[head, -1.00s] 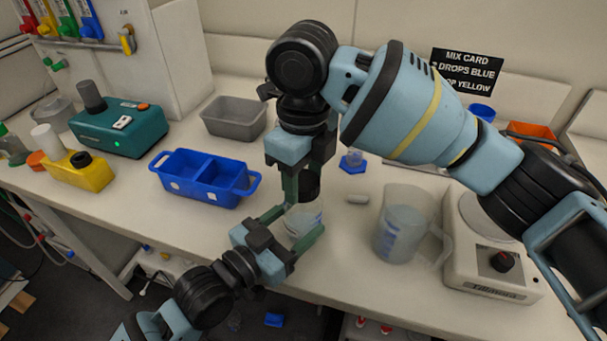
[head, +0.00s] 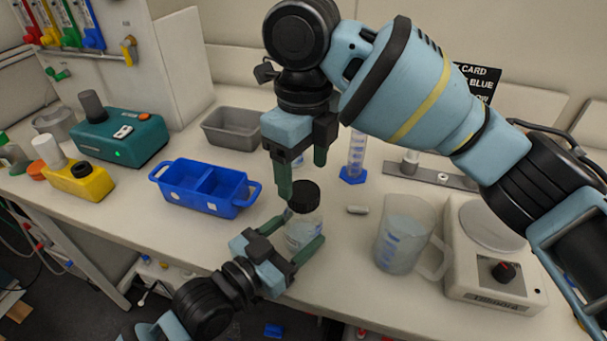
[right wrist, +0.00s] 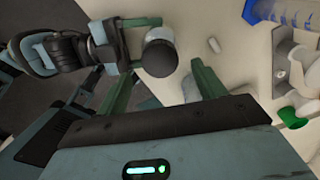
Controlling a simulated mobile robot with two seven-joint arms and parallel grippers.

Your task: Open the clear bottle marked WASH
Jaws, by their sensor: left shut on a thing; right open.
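The clear bottle (head: 303,231) stands upright near the front of the bench, with its black cap (head: 304,196) on top. No WASH marking is readable from here. My left gripper (head: 296,245) is shut on the bottle's body from the front. My right gripper (head: 303,178) is open above the bottle, pointing down, with its fingertips near cap height.
A blue two-part tray (head: 208,188) and a grey bin (head: 232,127) stand to the left. To the right are a small white bar (head: 357,210), a clear beaker (head: 398,247), a white stirrer plate (head: 497,260) and a blue-footed cylinder (head: 354,160).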

